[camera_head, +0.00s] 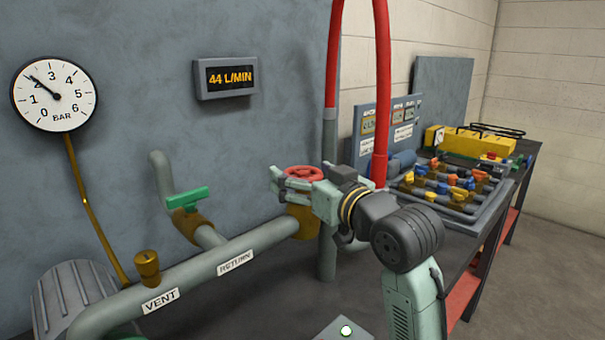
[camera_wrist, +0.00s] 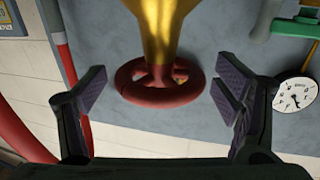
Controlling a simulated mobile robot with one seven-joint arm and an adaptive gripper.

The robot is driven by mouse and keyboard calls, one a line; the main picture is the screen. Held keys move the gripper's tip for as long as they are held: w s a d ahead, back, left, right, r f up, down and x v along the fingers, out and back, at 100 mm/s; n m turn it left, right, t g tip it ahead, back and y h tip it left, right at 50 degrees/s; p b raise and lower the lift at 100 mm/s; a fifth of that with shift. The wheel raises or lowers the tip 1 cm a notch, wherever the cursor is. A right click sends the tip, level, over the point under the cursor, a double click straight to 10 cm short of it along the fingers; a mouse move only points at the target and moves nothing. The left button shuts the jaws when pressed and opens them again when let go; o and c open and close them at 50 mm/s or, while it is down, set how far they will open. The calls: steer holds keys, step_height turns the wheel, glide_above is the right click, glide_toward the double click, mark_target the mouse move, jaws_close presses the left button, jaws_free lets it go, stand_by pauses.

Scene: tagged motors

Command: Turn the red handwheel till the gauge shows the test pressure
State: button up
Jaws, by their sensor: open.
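The red handwheel (camera_head: 304,171) sits on a yellow valve body (camera_head: 303,215) at the right end of the return pipe. My gripper (camera_head: 278,179) is at the wheel, and its fingers partly cover it in the head view. In the wrist view the handwheel (camera_wrist: 140,92) lies between the two spread fingers of my gripper (camera_wrist: 160,85), with a visible gap on each side. The jaws are open and hold nothing. The round pressure gauge (camera_head: 54,108), marked 0 to 6 BAR, hangs at upper left, its needle near 2. I cannot make out a test pressure mark.
A display (camera_head: 226,77) reads 44 L/MIN. A green-handled valve (camera_head: 188,198) and a brass vent knob (camera_head: 147,265) stand on the pipework to the left. A red hose (camera_head: 381,100) rises close behind my gripper. A bench (camera_head: 500,215) with valves stands at right.

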steer(key=v, duration=1.1)
steer(key=shift+s, duration=0.2)
steer(key=shift+d, duration=0.1)
